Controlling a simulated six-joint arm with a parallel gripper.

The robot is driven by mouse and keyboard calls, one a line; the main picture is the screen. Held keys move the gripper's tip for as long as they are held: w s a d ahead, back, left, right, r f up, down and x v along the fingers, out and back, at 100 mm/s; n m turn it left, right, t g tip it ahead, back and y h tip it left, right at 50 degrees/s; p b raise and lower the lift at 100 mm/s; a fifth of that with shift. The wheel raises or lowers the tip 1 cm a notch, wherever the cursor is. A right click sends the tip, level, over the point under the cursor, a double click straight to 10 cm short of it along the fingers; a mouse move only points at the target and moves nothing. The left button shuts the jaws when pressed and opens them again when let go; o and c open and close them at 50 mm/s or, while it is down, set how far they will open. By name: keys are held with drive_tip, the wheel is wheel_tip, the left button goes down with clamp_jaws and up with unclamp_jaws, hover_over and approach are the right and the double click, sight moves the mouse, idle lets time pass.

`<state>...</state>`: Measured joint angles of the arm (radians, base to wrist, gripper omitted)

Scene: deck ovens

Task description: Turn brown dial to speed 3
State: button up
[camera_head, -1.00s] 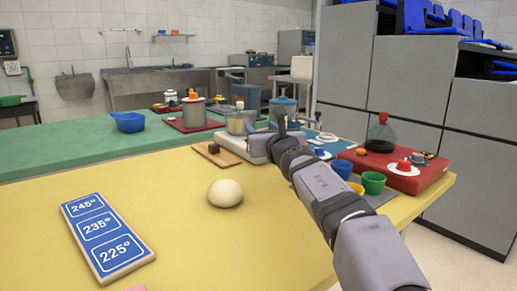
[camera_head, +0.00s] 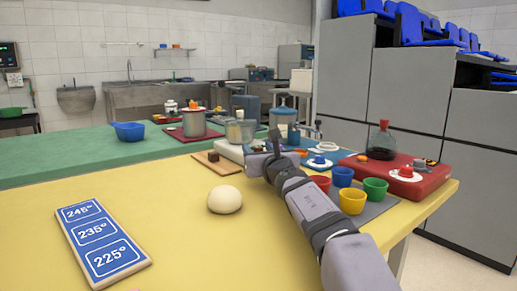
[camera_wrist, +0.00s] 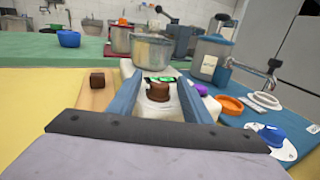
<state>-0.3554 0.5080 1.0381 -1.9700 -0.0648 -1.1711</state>
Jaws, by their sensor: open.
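The brown dial (camera_wrist: 158,91) stands on the front of a white mixer base (camera_wrist: 146,108) in the wrist view, with a green marking behind it. I cannot read its speed.
A brown block on a wooden board (camera_head: 217,166) lies left of the base. A dough ball (camera_head: 224,199) and a blue temperature board (camera_head: 101,243) lie on the yellow table. Several coloured cups (camera_head: 352,200) and a red tray (camera_head: 412,186) with a flask stand right of my arm.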

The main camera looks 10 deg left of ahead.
drive_tip(key=c, duration=1.1)
drive_tip(key=shift+o, duration=0.2)
drive_tip(key=shift+a+r+m+t+h+p, duration=0.15)
drive_tip(key=shift+m+h+p, duration=0.1)
drive_tip(key=shift+h+p, duration=0.2)
drive_tip(key=shift+d+r+m+t+h+p, duration=0.15)
drive_tip(key=shift+m+h+p, duration=0.15)
drive_tip(key=shift+p, duration=0.25)
drive_tip(key=shift+a+m+h+p, duration=0.1)
drive_tip(key=shift+m+h+p, duration=0.45)
drive_tip(key=shift+h+p, duration=0.3)
drive_tip(key=shift+f+m+t+h+p, duration=0.25)
drive_tip(key=shift+m+t+h+p, duration=0.15)
drive_tip(key=shift+h+p, duration=0.25)
drive_tip(key=o, duration=1.1)
drive_tip(key=shift+c, duration=0.2)
drive_tip(key=shift+s, duration=0.1)
